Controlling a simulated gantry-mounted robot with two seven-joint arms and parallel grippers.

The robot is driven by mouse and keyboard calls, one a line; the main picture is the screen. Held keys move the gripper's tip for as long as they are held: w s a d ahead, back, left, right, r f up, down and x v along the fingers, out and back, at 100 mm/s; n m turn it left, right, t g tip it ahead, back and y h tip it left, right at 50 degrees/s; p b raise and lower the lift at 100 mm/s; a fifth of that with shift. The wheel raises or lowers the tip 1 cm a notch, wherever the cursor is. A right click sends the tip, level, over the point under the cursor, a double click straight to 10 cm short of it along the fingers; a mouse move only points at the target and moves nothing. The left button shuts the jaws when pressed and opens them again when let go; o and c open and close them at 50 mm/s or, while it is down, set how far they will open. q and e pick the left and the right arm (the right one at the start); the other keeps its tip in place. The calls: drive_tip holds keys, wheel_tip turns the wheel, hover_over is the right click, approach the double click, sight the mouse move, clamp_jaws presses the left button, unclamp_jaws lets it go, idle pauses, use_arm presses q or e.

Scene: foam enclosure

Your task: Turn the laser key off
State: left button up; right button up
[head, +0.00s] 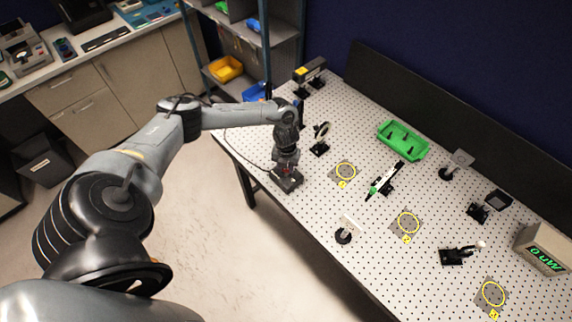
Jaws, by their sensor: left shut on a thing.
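My left arm reaches across from the left, and its gripper (286,167) points down at the table's near left edge. It is at a small dark box (290,183), which looks like the laser's key box, with a cable running off to the left. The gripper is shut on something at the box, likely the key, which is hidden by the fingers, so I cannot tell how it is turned. A dark laser-like unit (310,69) stands on posts at the table's far left corner. My right gripper is out of view.
The perforated optical table (290,220) carries a round mount (321,137), a green tray (402,141), a green-tipped tool (383,182), several yellow-ringed spots, other mounts and a meter box (543,250) with green digits. A dark panel (450,127) stands along the back.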

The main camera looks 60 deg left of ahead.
use_arm(q)
drive_tip(key=n+p, duration=0.3)
drive_tip(key=n, duration=0.3)
drive_tip(key=shift+r, duration=0.2)
drive_tip(key=n+p, duration=0.3)
drive_tip(key=n, duration=0.2)
drive_tip(key=shift+f, duration=0.15)
drive_tip(key=shift+n, duration=0.4)
drive_tip(key=o, duration=1)
drive_tip(key=shift+o, duration=0.2)
wheel_tip(320, 180, up, 11)
